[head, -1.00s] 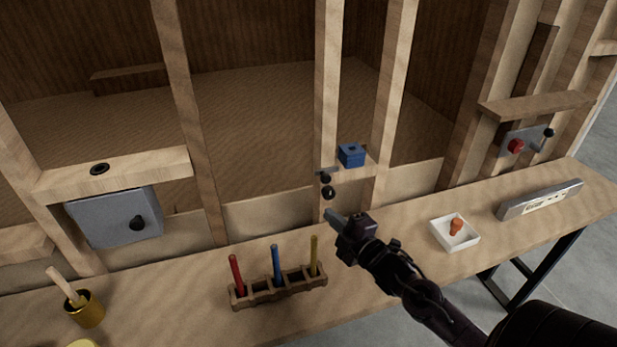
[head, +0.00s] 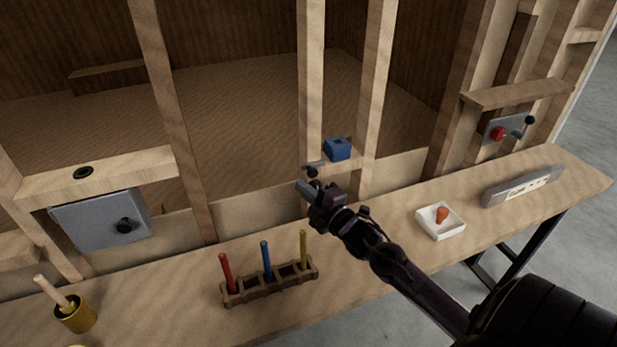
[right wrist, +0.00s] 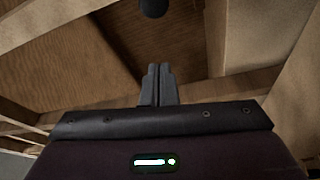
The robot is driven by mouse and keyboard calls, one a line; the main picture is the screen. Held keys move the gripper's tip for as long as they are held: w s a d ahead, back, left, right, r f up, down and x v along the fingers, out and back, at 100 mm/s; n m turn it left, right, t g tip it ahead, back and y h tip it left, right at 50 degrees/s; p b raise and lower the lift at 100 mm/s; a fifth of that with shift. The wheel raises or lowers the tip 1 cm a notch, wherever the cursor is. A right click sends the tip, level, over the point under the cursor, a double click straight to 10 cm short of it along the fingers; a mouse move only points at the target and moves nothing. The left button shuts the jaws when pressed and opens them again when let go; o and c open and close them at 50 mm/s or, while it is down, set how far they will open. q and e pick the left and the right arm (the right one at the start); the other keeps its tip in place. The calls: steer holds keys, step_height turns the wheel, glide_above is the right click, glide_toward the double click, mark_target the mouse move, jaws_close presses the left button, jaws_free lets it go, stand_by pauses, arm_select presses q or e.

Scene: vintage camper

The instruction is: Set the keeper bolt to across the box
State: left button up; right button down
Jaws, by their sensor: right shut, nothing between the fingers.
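The blue box (head: 337,149) sits on a short wooden ledge between two upright studs in the head view. The keeper bolt seems to be the small grey plate and black knob (head: 312,173) at the ledge's left end, beside the box; exactly how it lies is too small to tell. My right gripper (head: 304,189) is shut and empty, just below that knob. The right wrist view shows its closed fingers (right wrist: 157,84) and a dark round knob (right wrist: 153,8) beyond them, apart from the tips. My left gripper is not in view.
A rack (head: 270,284) with red, blue and yellow sticks stands on the bench. A white tray (head: 440,232) with an orange piece and a grey bar (head: 522,186) lie to the right. A grey panel (head: 100,219) and a yellow cup (head: 75,314) are at left.

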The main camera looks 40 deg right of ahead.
mark_target(312, 164)
steer(key=w+d+p, duration=0.2)
steer(key=w+d, duration=0.1)
steer(key=shift+w+d+f, duration=0.15)
steer(key=shift+d+f, duration=0.05)
steer(key=shift+f, duration=0.15)
steer(key=d, duration=0.2)
steer(key=s+d, duration=0.1)
steer(key=d, duration=0.1)
steer(key=shift+d+b, duration=0.3)
steer(key=shift+b, duration=0.05)
steer(key=shift+r, duration=0.1)
steer(key=shift+a, duration=0.1)
